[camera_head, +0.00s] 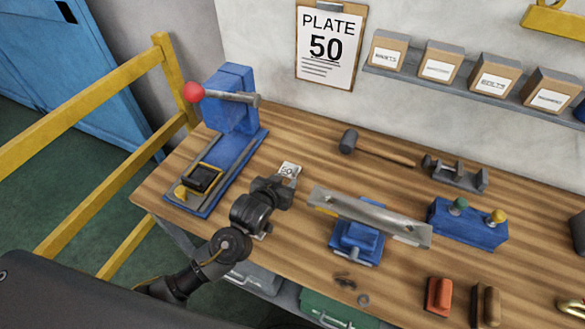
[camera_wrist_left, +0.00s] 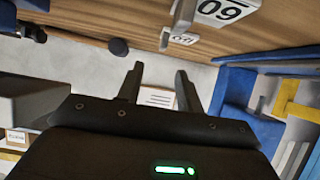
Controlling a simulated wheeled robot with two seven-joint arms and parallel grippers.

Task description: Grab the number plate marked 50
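My left gripper (camera_head: 283,180) reaches over the wooden bench in the head view, close to a small white number plate (camera_head: 288,169). The plate's digits are small there and partly hidden by the gripper; they look like 50 or 60. In the left wrist view my left gripper's fingers (camera_wrist_left: 159,78) are spread apart with nothing between them. That view shows a white plate (camera_wrist_left: 228,11) at the top edge with large digits reading 09 as pictured, and a smaller white plate (camera_wrist_left: 185,38) with unclear digits. My right gripper is not in view.
A poster reading PLATE 50 (camera_head: 327,47) hangs on the wall. A blue press (camera_head: 231,105) with a red-knobbed lever stands left of the gripper. A metal bar (camera_head: 370,215) over a blue vise (camera_head: 356,240) lies to the right. A mallet (camera_head: 348,141) lies behind.

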